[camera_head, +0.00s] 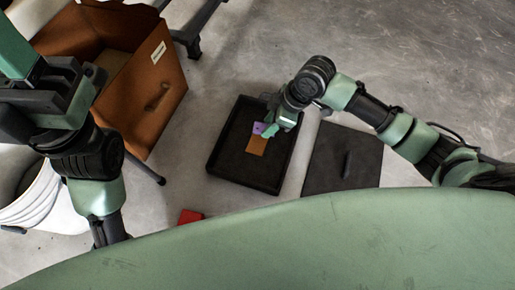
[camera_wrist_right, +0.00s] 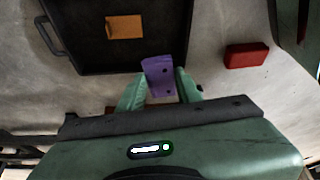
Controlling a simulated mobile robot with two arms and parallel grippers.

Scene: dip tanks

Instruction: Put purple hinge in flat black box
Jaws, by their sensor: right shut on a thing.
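The flat black box (camera_head: 222,160) is an open, shallow tray on the floor in the middle of the head view. It also shows at the top of the right wrist view (camera_wrist_right: 95,58). My right gripper (camera_head: 268,129) is shut on the purple hinge (camera_head: 258,128). In the right wrist view, the hinge (camera_wrist_right: 160,77) stands out between the two green fingers (camera_wrist_right: 160,92), overlapping the box's edge. Its height over the box is hard to tell. My left gripper (camera_head: 50,90) is at the left edge of the head view, away from the box, its fingertips not clear.
An orange-brown flat piece (camera_head: 257,145) lies in the black box. A dark flat panel with a handle (camera_head: 343,165) lies to its right. A red block (camera_head: 190,216) is on the floor. A brown open box (camera_head: 150,100) and white bucket (camera_head: 40,195) stand left.

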